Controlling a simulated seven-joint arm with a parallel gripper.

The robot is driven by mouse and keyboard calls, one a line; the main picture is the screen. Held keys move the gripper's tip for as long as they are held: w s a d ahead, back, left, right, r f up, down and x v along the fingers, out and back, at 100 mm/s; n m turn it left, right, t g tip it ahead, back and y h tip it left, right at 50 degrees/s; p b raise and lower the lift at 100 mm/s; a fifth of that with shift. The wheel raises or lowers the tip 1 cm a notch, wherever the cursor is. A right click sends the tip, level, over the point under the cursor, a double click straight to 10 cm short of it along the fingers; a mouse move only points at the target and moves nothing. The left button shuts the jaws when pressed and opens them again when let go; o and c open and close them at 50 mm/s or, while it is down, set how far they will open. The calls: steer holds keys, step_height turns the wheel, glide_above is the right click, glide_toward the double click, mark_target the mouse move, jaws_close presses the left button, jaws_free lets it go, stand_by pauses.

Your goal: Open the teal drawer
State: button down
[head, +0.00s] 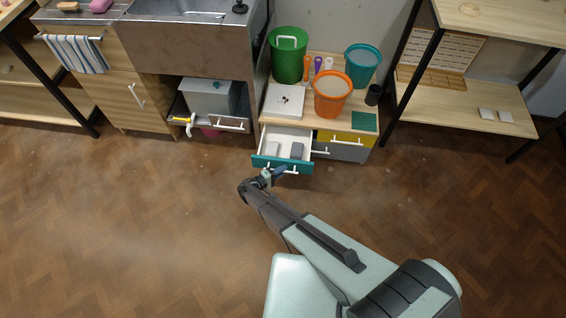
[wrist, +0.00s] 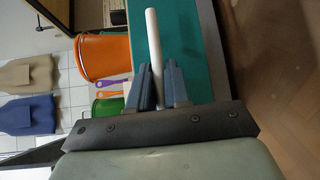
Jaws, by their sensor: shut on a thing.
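The teal drawer (head: 265,162) is in the low wooden cabinet in the head view. It is pulled out, and its white inside shows with a light block and a grey block lying in it. Its teal front fills much of the wrist view (wrist: 195,45). My gripper (head: 277,173) is at the drawer front. In the wrist view my gripper's two blue-grey fingers (wrist: 160,85) stand on either side of the white bar handle (wrist: 152,40) and are shut on it.
A yellow drawer (head: 360,139) and a grey drawer (head: 350,154) sit right of the teal one, both closed. Orange (head: 332,100), green (head: 287,65) and teal (head: 361,70) buckets stand on the cabinet top. The wooden floor (head: 130,220) in front is clear.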

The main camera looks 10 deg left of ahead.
steer(key=shift+s+a, duration=0.1)
steer(key=shift+s, duration=0.65)
steer(key=c, duration=1.2)
jaws_free()
steer(key=v, duration=1.3)
steer(key=shift+s+a, duration=0.2)
steer(key=shift+s, duration=0.15)
